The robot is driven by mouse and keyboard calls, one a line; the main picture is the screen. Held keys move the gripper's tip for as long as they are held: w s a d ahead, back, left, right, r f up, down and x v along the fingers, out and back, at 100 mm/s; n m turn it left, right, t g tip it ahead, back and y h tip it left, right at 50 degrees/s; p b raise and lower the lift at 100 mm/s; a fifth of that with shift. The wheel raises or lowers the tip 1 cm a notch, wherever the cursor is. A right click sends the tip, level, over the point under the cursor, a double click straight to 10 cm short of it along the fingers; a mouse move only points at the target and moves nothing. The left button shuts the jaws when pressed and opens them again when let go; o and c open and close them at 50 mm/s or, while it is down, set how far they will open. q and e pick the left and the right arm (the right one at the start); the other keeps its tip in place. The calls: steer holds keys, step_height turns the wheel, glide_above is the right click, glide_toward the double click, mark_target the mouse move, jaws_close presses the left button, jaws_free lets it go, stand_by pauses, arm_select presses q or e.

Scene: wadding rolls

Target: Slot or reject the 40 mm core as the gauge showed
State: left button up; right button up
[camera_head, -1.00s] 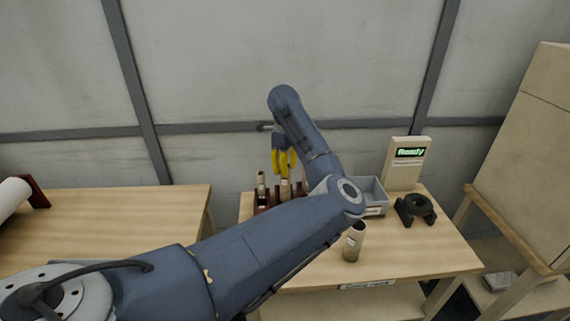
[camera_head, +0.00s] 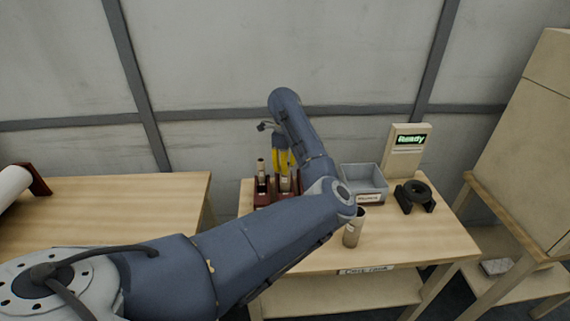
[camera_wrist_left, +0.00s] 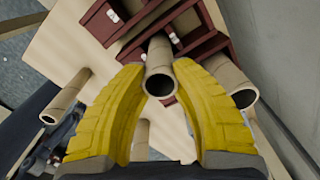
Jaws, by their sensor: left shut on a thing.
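My left gripper (camera_head: 284,163) is over the dark red rack (camera_head: 262,201), at the back left of the bench. In the left wrist view its yellow fingers (camera_wrist_left: 171,88) are shut on a tan tubular core (camera_wrist_left: 159,54), whose open end faces the camera. The core's far end meets the rack (camera_wrist_left: 197,42); I cannot tell whether it is seated in a slot. Another core (camera_wrist_left: 229,75) stands in the rack beside it, and one (camera_head: 261,168) stands at the rack's left. The grey reject bin (camera_head: 347,182) is right of the rack. My right gripper is out of view.
A loose core (camera_head: 352,232) stands upright on the bench in front of the bin. The gauge display (camera_head: 410,139) reads "Ready". Bare bench top (camera_head: 425,240) lies at the front right.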

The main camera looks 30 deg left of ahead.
arm_select(q)
steer(key=shift+f, duration=0.1)
stand_by(0.3)
steer(key=o, duration=0.8)
